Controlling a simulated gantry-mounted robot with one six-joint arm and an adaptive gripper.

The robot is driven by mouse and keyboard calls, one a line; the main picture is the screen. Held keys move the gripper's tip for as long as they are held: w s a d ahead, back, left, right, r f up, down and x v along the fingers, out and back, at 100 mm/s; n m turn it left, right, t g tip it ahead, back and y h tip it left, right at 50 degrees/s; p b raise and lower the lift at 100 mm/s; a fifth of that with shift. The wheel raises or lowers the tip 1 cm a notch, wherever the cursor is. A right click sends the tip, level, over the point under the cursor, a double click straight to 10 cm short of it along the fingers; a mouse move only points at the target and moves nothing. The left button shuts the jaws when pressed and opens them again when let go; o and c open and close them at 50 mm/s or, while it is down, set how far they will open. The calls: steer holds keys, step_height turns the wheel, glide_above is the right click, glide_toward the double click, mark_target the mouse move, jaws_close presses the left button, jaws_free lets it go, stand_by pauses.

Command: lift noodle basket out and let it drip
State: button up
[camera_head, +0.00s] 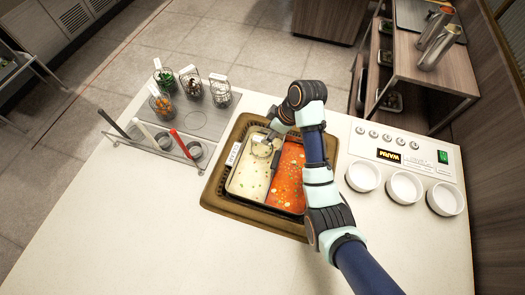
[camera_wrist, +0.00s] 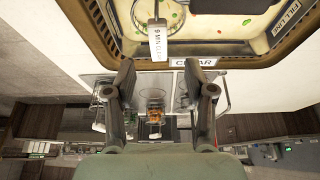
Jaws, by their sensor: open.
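A divided pot (camera_head: 225,190) holds pale clear broth (camera_head: 247,178) on the left and red broth (camera_head: 288,175) on the right. A small round noodle basket (camera_head: 262,147) sits in the far part of the clear broth; its contents are unclear. In the wrist view, its white handle tag (camera_wrist: 158,42), with partly readable writing, crosses the pot's rim near the CLEAR label (camera_wrist: 195,62). My gripper (camera_wrist: 158,75) is open and empty, its fingers spread to either side of the tag's line. I cannot tell whether the tag is between the fingertips or beyond them. The arm partly hides the red broth.
Several tagged wire baskets with food (camera_head: 192,84) stand on a grey plate at the left. A rack (camera_head: 150,137) with coloured handles is nearer. White bowls (camera_head: 403,187) and a control panel (camera_head: 392,150) are at the right. The front counter (camera_head: 140,230) is clear.

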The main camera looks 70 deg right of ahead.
steer(key=shift+s+d+f, duration=0.1)
steer(key=shift+s+d, duration=0.2)
steer(key=shift+s, duration=0.15)
steer(key=shift+a+b+x, duration=0.2)
steer(key=shift+b+x, duration=0.4)
steer(key=shift+x, duration=0.9)
steer(key=b, duration=0.3)
glide_above(262, 149)
steer(key=f, duration=0.4)
steer(key=shift+w+d+f, duration=0.15)
steer(key=shift+d+f, duration=0.05)
steer(key=shift+d, duration=0.1)
steer(key=shift+r, duration=0.1)
jaws_close()
